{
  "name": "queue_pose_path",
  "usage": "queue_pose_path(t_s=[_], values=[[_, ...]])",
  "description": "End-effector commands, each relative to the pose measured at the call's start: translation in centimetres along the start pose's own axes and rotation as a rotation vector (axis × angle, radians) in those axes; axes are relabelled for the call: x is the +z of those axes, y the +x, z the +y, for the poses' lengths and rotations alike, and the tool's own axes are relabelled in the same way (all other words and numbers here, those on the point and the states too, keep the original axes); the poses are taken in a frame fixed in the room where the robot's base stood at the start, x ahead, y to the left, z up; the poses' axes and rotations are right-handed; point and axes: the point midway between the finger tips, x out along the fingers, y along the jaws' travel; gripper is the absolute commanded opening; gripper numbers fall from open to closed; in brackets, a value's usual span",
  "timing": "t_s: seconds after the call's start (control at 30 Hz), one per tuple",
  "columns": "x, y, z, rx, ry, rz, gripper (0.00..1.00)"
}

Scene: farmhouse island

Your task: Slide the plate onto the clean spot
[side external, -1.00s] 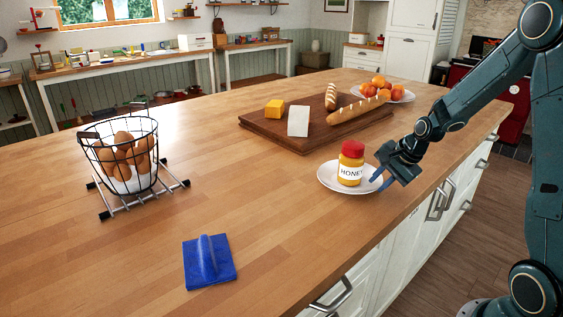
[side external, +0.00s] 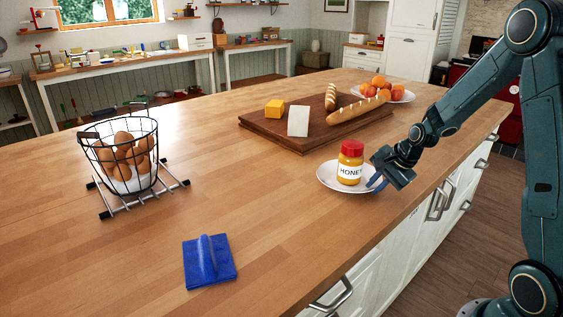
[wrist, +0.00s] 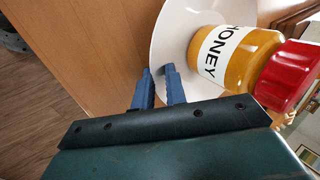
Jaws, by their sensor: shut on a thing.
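The white plate (side external: 326,183) lies on the wooden island top near its right edge, with a honey jar (side external: 350,163) with a red lid standing on it. My gripper (side external: 374,183) is at the plate's right rim. In the wrist view, the blue fingers of my gripper (wrist: 158,74) are shut on the rim of the plate (wrist: 172,38), one finger on each side of it. The jar (wrist: 240,58) stands clear of the fingers. I cannot make out a distinct clean spot on the wood.
A blue scrubber (side external: 209,262) lies at the front left. A wire basket of eggs (side external: 122,158) stands on a rack at the left. A cutting board (side external: 285,137) with bread and cheese lies behind the plate, and a fruit plate (side external: 402,97) beyond. The wood between plate and scrubber is clear.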

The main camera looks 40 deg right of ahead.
Motion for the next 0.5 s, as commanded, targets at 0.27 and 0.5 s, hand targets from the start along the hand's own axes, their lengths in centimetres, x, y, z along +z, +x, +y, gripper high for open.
queue_pose_path(t_s=[0.27, 0.5], values=[[0.2, 0.0, 0.2, 0.006, 0.006, 0.003, 0.0], [1.4, 0.0, 0.3, 0.007, 0.003, -0.001, 0.0]])
